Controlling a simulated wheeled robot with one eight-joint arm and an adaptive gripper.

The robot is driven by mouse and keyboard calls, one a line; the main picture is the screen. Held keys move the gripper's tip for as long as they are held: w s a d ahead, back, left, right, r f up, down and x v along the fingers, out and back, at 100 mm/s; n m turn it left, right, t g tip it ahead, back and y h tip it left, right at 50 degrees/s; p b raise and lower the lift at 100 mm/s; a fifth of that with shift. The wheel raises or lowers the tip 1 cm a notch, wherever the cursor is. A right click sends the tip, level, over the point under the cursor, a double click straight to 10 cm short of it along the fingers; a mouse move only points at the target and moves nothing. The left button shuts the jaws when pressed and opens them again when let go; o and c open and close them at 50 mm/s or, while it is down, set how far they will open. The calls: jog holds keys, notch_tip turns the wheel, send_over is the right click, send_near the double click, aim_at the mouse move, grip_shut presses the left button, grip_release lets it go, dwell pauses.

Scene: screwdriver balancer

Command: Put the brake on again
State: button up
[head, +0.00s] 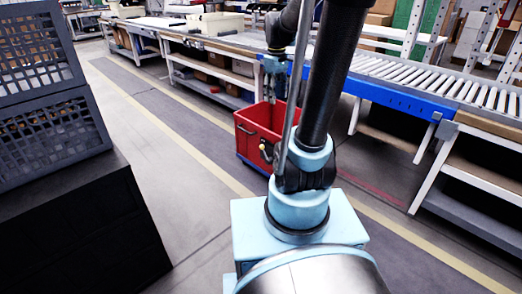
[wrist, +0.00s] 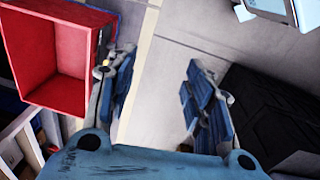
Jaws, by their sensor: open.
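A red box (head: 268,128) sits on a low blue base (head: 250,167) on the floor, in front of the conveyor. A small pale knob (head: 264,147) shows at its front side, partly hidden by my arm. In the wrist view the red box (wrist: 62,52) is at upper left, and a thin dark rod with a pale yellow knob (wrist: 102,66) stands beside its edge. I cannot tell for sure that this is the brake. My gripper (wrist: 160,95) is open, with bare floor between its fingers. Its left finger is close to the rod; contact is unclear. The head view shows my gripper (head: 282,92) small, above the box.
A roller conveyor (head: 430,82) with a blue side rail runs behind at right. Workbenches (head: 205,65) stand at the back left. Grey crates (head: 45,135) on a dark block (head: 85,225) fill the left side. The striped floor (head: 165,120) between is clear.

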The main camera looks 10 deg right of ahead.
jog(key=w+f+n, duration=0.3)
jog(key=w+n, duration=0.1)
jog(key=w, duration=1.1)
jog(key=n+g, duration=0.2)
jog(key=n, duration=0.5)
send_over(261, 147)
jog(key=s, duration=0.1)
notch_tip(261, 147, down, 18)
jog(key=w+f+n, duration=0.2)
jog(key=w+f, duration=0.1)
jog(key=f, duration=0.4)
jog(key=w+f+n, duration=0.2)
jog(key=f, duration=0.5)
jog(key=shift+g+h, duration=0.4)
jog(key=s+f, duration=0.1)
jog(key=f, duration=0.4)
jog(key=s+f, duration=0.1)
jog(key=f, duration=0.4)
jog(key=s+f, duration=0.1)
jog(key=f, duration=0.4)
jog(key=shift+d+f, duration=0.3)
jog(key=shift+f, duration=0.05)
grip_shut()
jog(key=shift+a, duration=0.2)
